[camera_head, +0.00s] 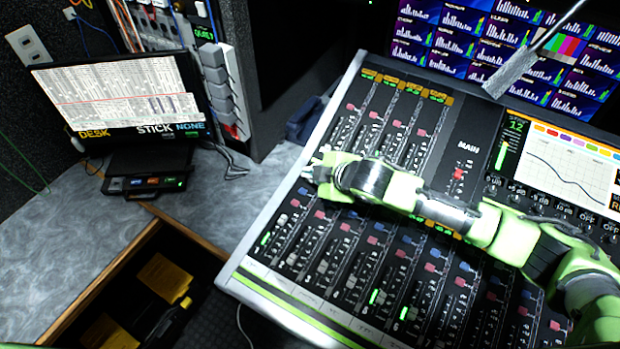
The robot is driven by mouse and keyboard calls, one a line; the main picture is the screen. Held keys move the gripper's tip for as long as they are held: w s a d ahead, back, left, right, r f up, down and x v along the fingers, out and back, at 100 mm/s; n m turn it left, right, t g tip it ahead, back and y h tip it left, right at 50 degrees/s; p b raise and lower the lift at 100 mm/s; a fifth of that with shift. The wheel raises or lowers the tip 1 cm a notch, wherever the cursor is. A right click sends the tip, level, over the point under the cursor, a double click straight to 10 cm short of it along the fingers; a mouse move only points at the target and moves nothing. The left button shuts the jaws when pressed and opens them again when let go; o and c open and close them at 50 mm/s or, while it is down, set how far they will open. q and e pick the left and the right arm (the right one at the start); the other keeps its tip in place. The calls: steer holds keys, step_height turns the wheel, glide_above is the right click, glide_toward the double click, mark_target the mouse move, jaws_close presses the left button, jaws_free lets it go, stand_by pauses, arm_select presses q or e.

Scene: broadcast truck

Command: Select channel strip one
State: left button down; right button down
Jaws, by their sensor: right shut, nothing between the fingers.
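A large mixing console (243,262) with white edges lies tilted across the picture. Its lower bank has several channel strips with red and blue buttons and faders; the leftmost strip (268,236) has a lit green mark. A shorter upper bank (376,115) with orange labels sits beside the MAIN section (468,147). My green right arm comes in from the right across the console and covers the area between the banks. My right gripper (314,171) is shut and empty, over the console's left part, near the top of the leftmost lower strips. Whether it touches the surface is unclear. My left gripper is not in view.
A monitor (120,90) stands on the grey desk (215,200) at the left, beside a rack with cables (225,80). An open drawer (150,245) with yellow items is below.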

mark_target(309, 187)
steer(key=shift+f, duration=0.15)
stand_by(0.3)
steer(key=shift+f, duration=0.3)
steer(key=shift+w+f, duration=0.1)
steer(key=shift+f, duration=0.3)
stand_by(0.6)
steer(key=shift+d, duration=0.1)
steer(key=shift+r+p, duration=0.8)
steer(key=shift+p, duration=0.1)
steer(key=shift+r, duration=0.1)
steer(key=r+p, duration=0.3)
steer(key=s+r+p, duration=0.1)
steer(key=p, duration=0.1)
steer(key=shift+a+r, duration=0.25)
steer(key=shift+r, duration=0.15)
stand_by(0.6)
